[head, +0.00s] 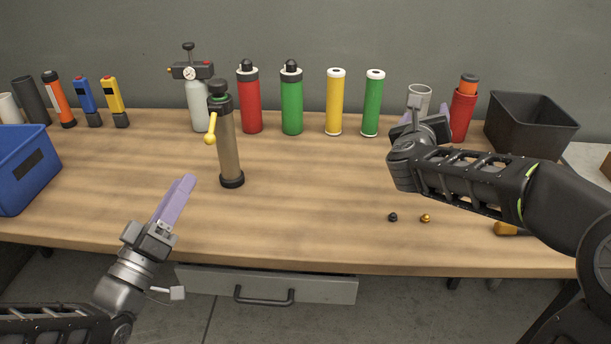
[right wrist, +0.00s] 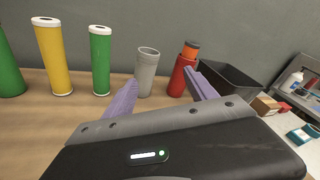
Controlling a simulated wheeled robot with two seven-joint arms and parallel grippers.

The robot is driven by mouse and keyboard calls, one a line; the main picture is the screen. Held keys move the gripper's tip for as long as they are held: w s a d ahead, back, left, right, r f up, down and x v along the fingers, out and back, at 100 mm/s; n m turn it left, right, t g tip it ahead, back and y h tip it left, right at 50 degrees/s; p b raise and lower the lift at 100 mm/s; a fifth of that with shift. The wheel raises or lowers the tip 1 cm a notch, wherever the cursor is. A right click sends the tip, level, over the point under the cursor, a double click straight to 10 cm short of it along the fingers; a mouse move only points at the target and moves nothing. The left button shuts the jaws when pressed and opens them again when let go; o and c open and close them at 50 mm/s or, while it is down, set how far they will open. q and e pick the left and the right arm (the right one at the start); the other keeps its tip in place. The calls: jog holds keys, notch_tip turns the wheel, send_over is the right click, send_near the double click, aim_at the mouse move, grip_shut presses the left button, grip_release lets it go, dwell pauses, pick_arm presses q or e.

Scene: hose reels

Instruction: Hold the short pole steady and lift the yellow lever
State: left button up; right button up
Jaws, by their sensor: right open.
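The short pole (head: 229,150) stands upright on the table left of centre in the head view, tan with a black base and a dark top. The yellow lever (head: 211,130) hangs from its upper left side, with a rounded knob at its lower end. My left gripper (head: 187,181) is in front and to the left of the pole, apart from it. Its purple fingers overlap edge-on, so its opening cannot be judged. My right gripper (right wrist: 163,82) is open and empty, well to the right of the pole, facing a grey cup (right wrist: 147,70) and a red cylinder (right wrist: 181,74).
Behind the pole stand a gauge-topped bottle (head: 198,105) and red, green and yellow cylinders (head: 335,103). A blue bin (head: 22,180) is at left, a black bin (head: 530,125) at right. Small knobs (head: 425,218) lie near the front edge. The table's middle is clear.

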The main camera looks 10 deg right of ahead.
aim_at(234, 168)
jog(key=w+a+t+y, duration=0.2)
jog(key=a, duration=0.6)
jog(key=w+a+t+y, duration=0.1)
jog(key=w+a+y, duration=0.15)
jog(key=a, duration=0.65)
jog(key=a+f+n+y, duration=0.1)
jog(key=a+f+y, duration=0.1)
jog(key=a, duration=0.2)
jog(key=a+f+n+y, duration=0.1)
jog(key=a+f+y, duration=0.1)
jog(key=a+f, duration=0.1)
jog(key=w+a+f+n+y, duration=0.1)
jog(key=a+f+y, duration=0.1)
jog(key=a, duration=0.3)
jog(key=shift+a+f+t+y, duration=0.25)
jog(key=shift+f+t+y, duration=0.15)
jog(key=shift+f, duration=0.15)
jog(key=s+a+f+n+y, duration=0.1)
jog(key=a, duration=0.2)
jog(key=s+a+f+n+y, duration=0.1)
jog(key=a+y, duration=0.1)
jog(key=a, duration=0.2)
jog(key=s+a+f+y, duration=0.1)
jog(key=a+y, duration=0.1)
jog(key=a, duration=0.2)
jog(key=shift+s+f+n, duration=0.25)
jog(key=shift+s+n, duration=0.1)
jog(key=shift+n, duration=0.05)
jog(key=shift+x, duration=3.9)
jog(key=shift+f, duration=0.15)
